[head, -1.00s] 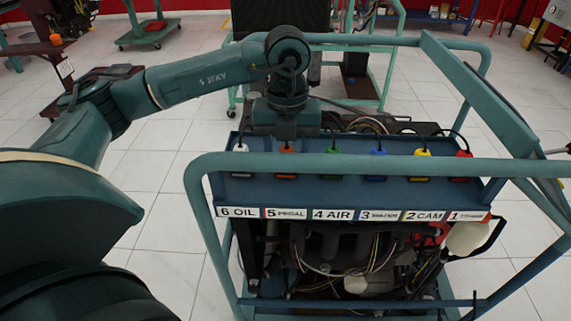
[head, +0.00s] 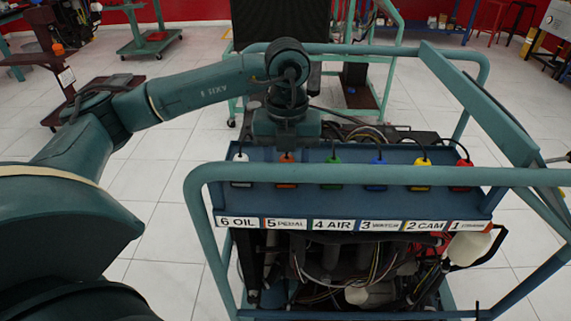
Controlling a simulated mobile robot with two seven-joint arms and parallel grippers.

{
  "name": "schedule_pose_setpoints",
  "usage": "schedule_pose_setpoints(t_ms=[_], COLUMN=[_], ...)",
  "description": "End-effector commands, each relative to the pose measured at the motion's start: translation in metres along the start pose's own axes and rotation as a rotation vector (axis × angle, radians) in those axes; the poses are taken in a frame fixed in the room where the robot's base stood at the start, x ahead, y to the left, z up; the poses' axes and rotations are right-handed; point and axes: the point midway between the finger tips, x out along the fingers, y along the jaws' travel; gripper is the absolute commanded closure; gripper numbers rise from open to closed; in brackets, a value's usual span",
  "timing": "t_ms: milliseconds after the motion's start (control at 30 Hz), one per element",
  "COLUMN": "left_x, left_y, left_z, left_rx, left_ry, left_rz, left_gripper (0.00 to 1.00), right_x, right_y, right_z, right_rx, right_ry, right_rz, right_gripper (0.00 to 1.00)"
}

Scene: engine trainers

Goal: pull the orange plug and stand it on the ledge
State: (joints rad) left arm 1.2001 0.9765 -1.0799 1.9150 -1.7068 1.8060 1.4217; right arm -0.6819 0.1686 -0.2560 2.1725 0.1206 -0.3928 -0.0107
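The orange plug (head: 286,157) sits in the row of colored plugs on the blue panel, above the label "5 PEDAL". Its upper end and cord are hidden by my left gripper. My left gripper (head: 286,146) points down directly over this plug. Its body covers the fingers, so I cannot tell whether they are apart or closed on the plug. The blue ledge (head: 300,190) runs along the front of the panel, above the number labels, partly behind a green rail. My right gripper is not in view.
White (head: 240,158), green (head: 333,157), blue (head: 378,158), yellow (head: 421,158) and red (head: 462,160) plugs stand in the same row, cords looping behind. A thick green tube rail (head: 350,174) crosses in front. The engine (head: 345,265) fills the space below.

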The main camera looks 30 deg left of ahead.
Motion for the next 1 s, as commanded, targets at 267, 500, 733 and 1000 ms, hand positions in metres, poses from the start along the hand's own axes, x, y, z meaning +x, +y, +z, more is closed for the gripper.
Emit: schedule_pose_setpoints(t_ms=[267, 500, 733, 1000], left_x=[0.0003, 0.0, -0.0001, -0.0001], left_y=[-0.0001, 0.0, 0.0, 0.0], left_z=[0.0, 0.0, 0.0, 0.0001], left_rx=[0.0, 0.0, 0.0, 0.0], left_ry=[0.0, 0.0, 0.0, 0.0], left_rz=[-0.001, 0.0, 0.0, 0.0], left_gripper=[0.53, 0.61, 0.8, 1.0], right_x=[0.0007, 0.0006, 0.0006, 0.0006], right_y=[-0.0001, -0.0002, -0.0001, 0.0], right_z=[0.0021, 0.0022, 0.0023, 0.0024], right_rx=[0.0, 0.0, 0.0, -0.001], right_ry=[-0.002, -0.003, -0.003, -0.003], right_rz=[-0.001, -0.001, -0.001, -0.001], right_gripper=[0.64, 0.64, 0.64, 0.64])
